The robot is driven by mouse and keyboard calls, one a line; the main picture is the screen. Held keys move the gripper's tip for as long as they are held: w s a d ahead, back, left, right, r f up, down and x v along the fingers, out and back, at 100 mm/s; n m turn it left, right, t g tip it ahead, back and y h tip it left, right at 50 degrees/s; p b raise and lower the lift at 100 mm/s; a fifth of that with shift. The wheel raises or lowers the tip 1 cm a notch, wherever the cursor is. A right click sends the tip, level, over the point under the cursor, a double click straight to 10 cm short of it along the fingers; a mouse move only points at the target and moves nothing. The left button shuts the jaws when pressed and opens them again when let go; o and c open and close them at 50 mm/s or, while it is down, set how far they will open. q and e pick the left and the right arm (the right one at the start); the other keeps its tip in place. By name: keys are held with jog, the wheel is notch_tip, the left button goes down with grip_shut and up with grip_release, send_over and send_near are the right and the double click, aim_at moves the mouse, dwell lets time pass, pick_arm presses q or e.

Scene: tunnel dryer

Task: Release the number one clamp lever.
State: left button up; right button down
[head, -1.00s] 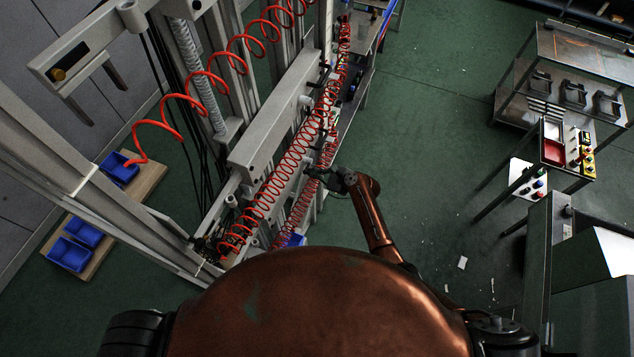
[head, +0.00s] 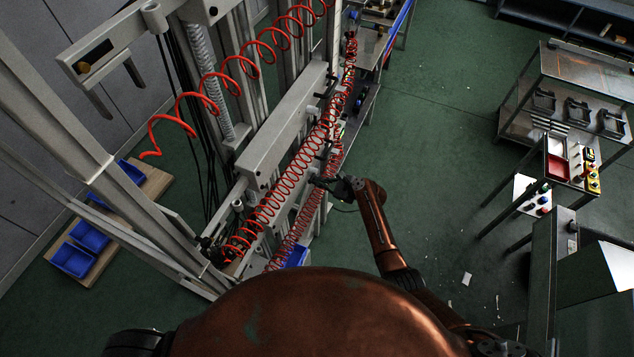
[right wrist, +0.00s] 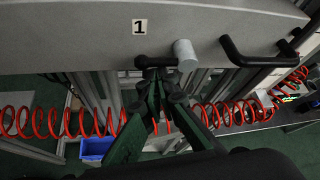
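The number one clamp lever (right wrist: 156,62) is a short black bar beside a light grey round stub (right wrist: 185,55), under a "1" label on a grey beam in the right wrist view. My right gripper (right wrist: 156,78) has its fingers drawn together, with the tips right at the black bar. They overlap it in the picture; I cannot tell whether the bar is between them. In the head view my right gripper (head: 322,182) is small and dark at the near part of the beam (head: 285,128), partly behind red coils. My left gripper is not in view.
Red coiled hoses (head: 295,180) run along the beam, close to my right gripper. A black bent handle (right wrist: 262,50) sits right of the stub. Blue bins (head: 75,258) stand at the left. A control panel (head: 570,170) stands at the right. Green floor between is mostly clear.

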notch_tip(320, 180, down, 4)
jog(key=b, duration=0.3)
jog(key=w+p+v, duration=0.1)
jog(key=v, duration=0.9)
jog(key=shift+w+d+r, duration=0.2)
jog(key=shift+d+r, duration=0.1)
jog(key=shift+d, duration=0.35)
jog(key=shift+f, duration=0.1)
jog(key=s+d+f+n+g+h+b, duration=0.15)
jog(key=s+d+f, duration=0.5)
jog(key=f, duration=0.65)
jog(key=s+d+f+n+h+b, duration=0.3)
jog(key=s+d+f, duration=0.2)
jog(key=s+f, duration=0.5)
jog(key=s+d+f+n+g+h+b, duration=0.1)
jog(key=s+d+f+n+h+b, duration=0.3)
jog(key=f, duration=1.1)
jog(key=s+d+f+n+g+b, duration=0.1)
jog(key=s+d+f+n, duration=0.3)
jog(key=s, duration=0.9)
jog(key=s+d+f+n+g+h+b, duration=0.1)
jog(key=s+d+f+n+b, duration=0.2)
jog(key=s+f, duration=0.7)
jog(key=s+d+f+n+g+h+b, duration=0.1)
jog(key=s+d+f+n, duration=0.5)
jog(key=s, duration=1.2)
jog(key=shift+s+d+f+b, duration=0.15)
jog(key=shift+d+f+b, duration=0.2)
jog(key=shift+f+b, duration=0.3)
